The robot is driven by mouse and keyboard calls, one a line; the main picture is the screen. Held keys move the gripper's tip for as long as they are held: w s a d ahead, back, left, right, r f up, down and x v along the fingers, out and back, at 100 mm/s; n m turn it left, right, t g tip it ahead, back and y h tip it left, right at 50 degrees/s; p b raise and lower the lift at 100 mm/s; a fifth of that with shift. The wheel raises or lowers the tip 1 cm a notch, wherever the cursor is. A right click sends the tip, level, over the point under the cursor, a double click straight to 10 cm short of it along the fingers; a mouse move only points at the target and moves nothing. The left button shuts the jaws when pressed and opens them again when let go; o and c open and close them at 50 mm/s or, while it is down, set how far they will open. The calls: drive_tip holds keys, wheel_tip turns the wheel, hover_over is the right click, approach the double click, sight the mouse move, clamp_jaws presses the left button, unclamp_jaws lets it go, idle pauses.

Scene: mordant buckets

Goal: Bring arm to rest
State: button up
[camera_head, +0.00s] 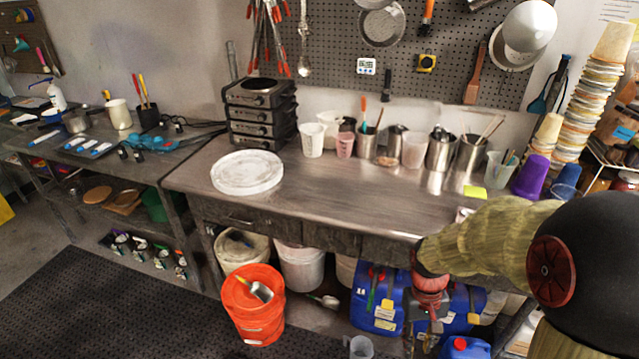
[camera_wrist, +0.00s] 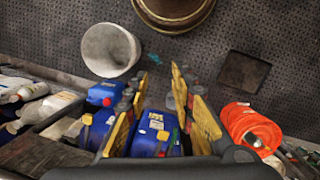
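My arm reaches in from the right edge in the head view, its tan sleeve passing over the front right of the workbench (camera_head: 330,200). Its wrist hangs down in front of the bench edge, with my gripper (camera_head: 425,322) low before the blue jugs (camera_head: 377,300); the fingers are hard to make out there. In the wrist view my gripper (camera_wrist: 160,88) shows yellow-padded fingers spread apart with nothing held between them. A blue jug (camera_wrist: 150,132) shows beyond the gap, apart from the fingers as far as I can tell.
An orange bucket (camera_head: 253,310) with a metal scoop on its lid stands on the floor; its lid also shows in the wrist view (camera_wrist: 238,118). There, a pale bucket (camera_wrist: 108,50) stands on the dark floor mat. Cups and metal pots line the bench back; its front middle is clear.

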drive_tip(key=s+a+r+t+b, duration=0.2)
drive_tip(key=s+r+t, duration=0.2)
drive_tip(key=r, duration=0.5)
drive_tip(key=s+a+r+t+b, duration=0.2)
drive_tip(key=s+r, duration=0.4)
drive_tip(key=r, duration=0.4)
drive_tip(key=shift+a+t+y, duration=0.3)
drive_tip(key=shift+a+t, duration=0.05)
drive_tip(key=shift+t, duration=0.55)
